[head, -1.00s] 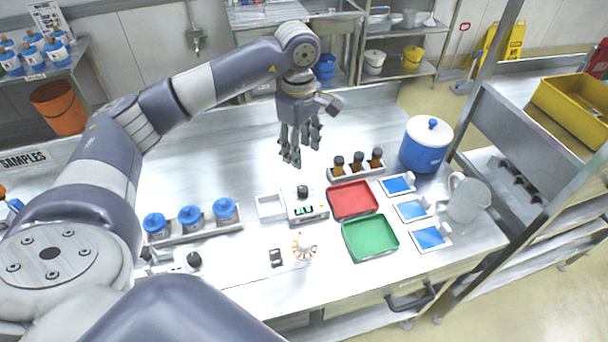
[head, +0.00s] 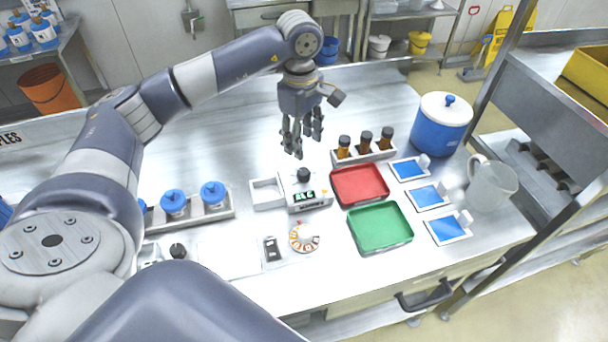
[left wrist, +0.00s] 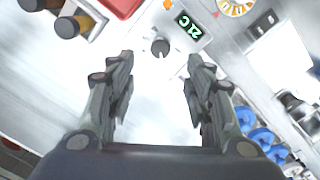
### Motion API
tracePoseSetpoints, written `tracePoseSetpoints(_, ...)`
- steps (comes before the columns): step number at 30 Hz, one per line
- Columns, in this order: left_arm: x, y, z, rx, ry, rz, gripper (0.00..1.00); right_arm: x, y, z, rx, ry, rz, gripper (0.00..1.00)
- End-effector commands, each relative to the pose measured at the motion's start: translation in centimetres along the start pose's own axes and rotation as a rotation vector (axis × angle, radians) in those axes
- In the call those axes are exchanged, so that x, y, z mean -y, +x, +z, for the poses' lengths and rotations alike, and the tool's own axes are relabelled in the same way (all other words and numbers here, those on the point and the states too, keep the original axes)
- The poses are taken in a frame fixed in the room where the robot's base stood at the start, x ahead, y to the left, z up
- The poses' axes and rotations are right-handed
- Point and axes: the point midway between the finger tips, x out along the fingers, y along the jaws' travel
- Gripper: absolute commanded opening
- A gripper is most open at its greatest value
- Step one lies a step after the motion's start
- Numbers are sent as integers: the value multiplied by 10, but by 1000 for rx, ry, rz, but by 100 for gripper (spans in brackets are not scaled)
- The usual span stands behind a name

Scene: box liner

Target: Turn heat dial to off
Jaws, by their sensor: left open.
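A white heating device (head: 312,196) with a lit green display stands near the middle of the bench. Its black dial (head: 303,175) sticks up on top. In the left wrist view the dial (left wrist: 160,46) and the display (left wrist: 188,25), which reads 21 C, lie beyond the fingers. My left gripper (head: 300,146) points down, just behind and above the dial. It is open and empty, with its fingers apart (left wrist: 160,62). In the left wrist view the dial appears between the fingertips, not touched. My right gripper is not in view.
A red tray (head: 360,184) and a green tray (head: 380,228) lie right of the device. Brown bottles (head: 365,143) stand in a rack behind the red tray. Blue-capped jars (head: 213,195) stand to the left. The bench behind my gripper is clear.

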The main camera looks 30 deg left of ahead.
Motion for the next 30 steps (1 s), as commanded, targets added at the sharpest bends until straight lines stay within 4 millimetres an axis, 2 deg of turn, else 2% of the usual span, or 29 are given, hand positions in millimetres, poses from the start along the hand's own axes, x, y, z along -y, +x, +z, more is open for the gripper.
tracePoseSetpoints(5, 1, 13, 0, 0, -1, -4, 47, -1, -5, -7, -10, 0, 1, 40)
tracePoseSetpoints(18, 1, 90, 0, 1, -1, -4, 47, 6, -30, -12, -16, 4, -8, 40)
tracePoseSetpoints(24, 0, 106, 0, 1, 0, -1, 47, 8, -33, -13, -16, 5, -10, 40)
tracePoseSetpoints(30, 0, 109, 0, 1, 0, 1, 47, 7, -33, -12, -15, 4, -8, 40)
